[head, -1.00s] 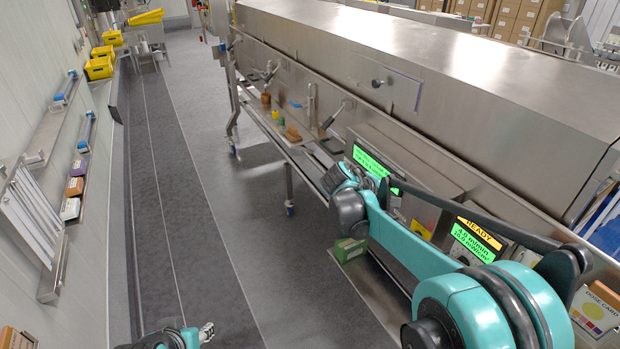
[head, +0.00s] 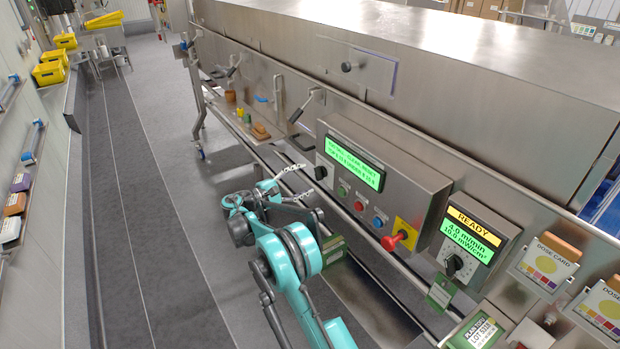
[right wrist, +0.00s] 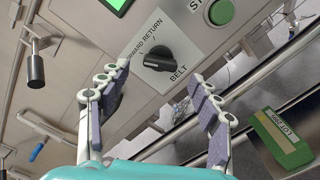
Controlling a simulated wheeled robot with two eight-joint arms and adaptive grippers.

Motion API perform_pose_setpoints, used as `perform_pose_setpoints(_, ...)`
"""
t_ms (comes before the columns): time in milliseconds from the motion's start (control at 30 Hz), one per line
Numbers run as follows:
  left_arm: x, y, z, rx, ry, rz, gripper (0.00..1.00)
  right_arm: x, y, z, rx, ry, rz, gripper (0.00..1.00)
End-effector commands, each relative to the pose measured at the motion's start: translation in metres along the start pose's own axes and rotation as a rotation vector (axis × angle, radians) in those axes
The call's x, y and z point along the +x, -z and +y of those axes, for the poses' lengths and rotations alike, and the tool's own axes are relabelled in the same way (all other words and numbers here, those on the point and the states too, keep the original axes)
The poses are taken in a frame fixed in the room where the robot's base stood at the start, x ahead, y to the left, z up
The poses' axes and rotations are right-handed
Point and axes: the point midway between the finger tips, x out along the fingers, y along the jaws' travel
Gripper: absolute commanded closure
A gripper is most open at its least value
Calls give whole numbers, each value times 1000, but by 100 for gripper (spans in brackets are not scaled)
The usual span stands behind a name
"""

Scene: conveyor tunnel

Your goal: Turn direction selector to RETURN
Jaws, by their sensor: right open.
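The direction selector is a black knob on a pale plate, marked BELT, RETURN and a partly hidden "…WARD". The black knob (right wrist: 158,58) shows in the right wrist view, just beyond and between the fingertips; I cannot tell which mark it points at. In the head view the selector knob (head: 320,172) is at the left end of the grey control panel (head: 425,185). My right gripper (head: 296,182) is open in front of the panel's left end. Its spread fingers also show in the right wrist view (right wrist: 158,84), with nothing between them. My left gripper is out of view.
Right of the selector are a green button (head: 343,190), red and blue buttons, and a red switch on yellow (head: 398,238). A READY display box (head: 475,240) stands further right. A lever with a black grip (right wrist: 35,68) is left of the plate. The floor aisle is clear.

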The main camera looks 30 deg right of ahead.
Motion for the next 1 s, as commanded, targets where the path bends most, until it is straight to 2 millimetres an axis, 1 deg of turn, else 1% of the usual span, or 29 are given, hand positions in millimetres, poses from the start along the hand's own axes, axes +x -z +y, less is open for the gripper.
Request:
perform_pose_setpoints(33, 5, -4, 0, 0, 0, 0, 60, 10, 1, -3, 0, 2, -3, 36)
perform_pose_setpoints(100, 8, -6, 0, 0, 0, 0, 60, 21, 1, -3, 0, 2, -1, 36)
perform_pose_setpoints(200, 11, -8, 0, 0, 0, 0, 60, 34, 1, -2, 0, 2, -1, 36)
perform_pose_setpoints(300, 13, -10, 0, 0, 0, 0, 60, 43, 1, -2, 0, 1, 0, 36)
perform_pose_setpoints(400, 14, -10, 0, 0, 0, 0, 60, 47, 0, -1, 0, 2, 1, 36)
perform_pose_setpoints(633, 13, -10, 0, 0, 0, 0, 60, 47, 0, 0, 1, 1, 1, 36)
perform_pose_setpoints(667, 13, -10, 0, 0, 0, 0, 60, 47, 0, 0, 1, 1, 2, 44)
perform_pose_setpoints(700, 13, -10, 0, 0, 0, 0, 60, 47, 0, 0, 1, 1, 2, 55)
perform_pose_setpoints(767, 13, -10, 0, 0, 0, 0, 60, 47, 0, 0, 1, 1, 2, 70)
perform_pose_setpoints(800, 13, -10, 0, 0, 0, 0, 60, 47, 0, 0, 1, 1, 2, 81)
perform_pose_setpoints(833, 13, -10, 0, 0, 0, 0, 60, 47, 0, 0, 1, 1, 2, 86)
perform_pose_setpoints(1000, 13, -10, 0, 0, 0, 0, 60, 47, 0, 0, 3, 2, 2, 86)
